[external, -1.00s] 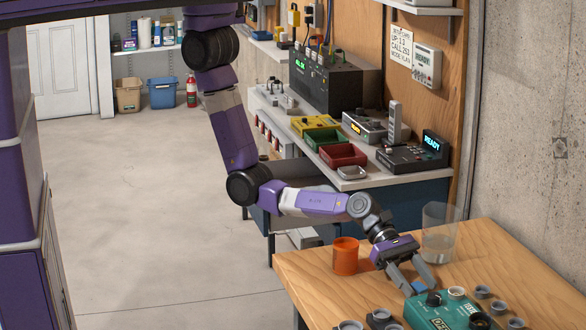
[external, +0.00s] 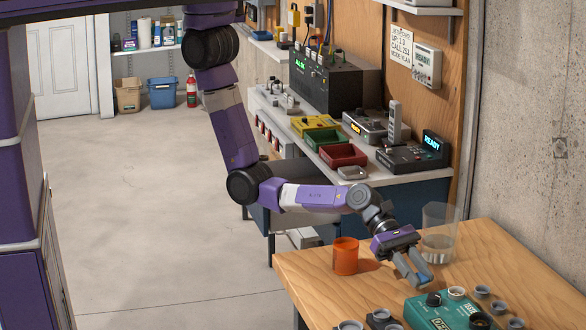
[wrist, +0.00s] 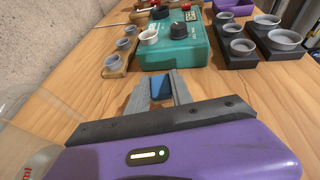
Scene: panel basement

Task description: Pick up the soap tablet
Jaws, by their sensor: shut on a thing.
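The soap tablet (wrist: 160,86) appears as a small blue block between my fingers in the wrist view. In the wrist view my gripper (wrist: 160,92) points toward the teal box (wrist: 170,50). In the external view the block is mostly hidden by the fingers.
An orange cup (external: 346,256) stands left of my gripper, and a clear beaker (external: 439,233) stands close behind it. Several small grey cups (external: 483,292) stand around the teal box.

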